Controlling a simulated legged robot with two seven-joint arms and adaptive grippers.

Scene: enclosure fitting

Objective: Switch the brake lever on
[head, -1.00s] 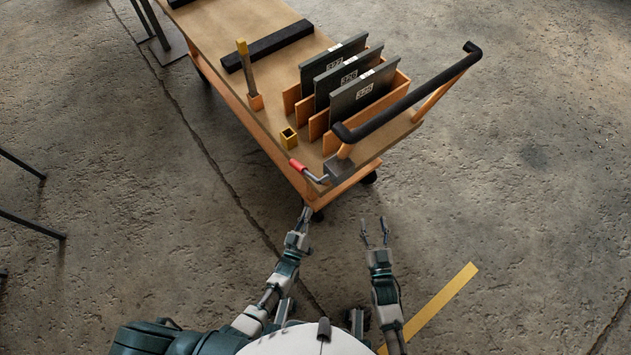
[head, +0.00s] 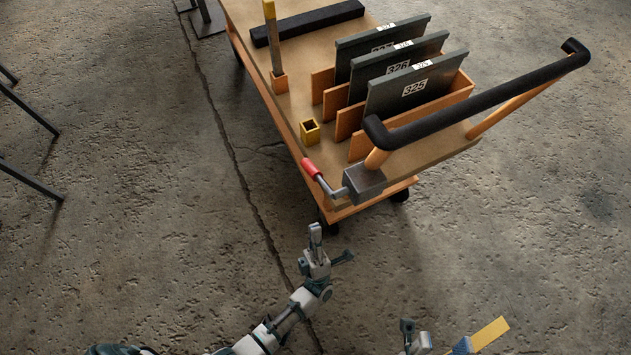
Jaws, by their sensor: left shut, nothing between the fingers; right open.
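The brake lever (head: 326,185) is a bent metal rod with a red grip (head: 311,168). It comes out of a grey box (head: 364,183) at the cart's near corner, and its red end points up and left over the cart's edge. My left gripper (head: 315,231) is shut and empty, just below the lever in the picture and apart from it. My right gripper (head: 436,338) is open and empty at the bottom edge, partly cut off, well away from the lever.
The cart (head: 240,22) carries grey panels (head: 415,88) in wooden slots, a small yellow socket (head: 310,131) and an upright post (head: 272,40). A black push handle (head: 480,100) rises over its near end. Open floor surrounds the cart.

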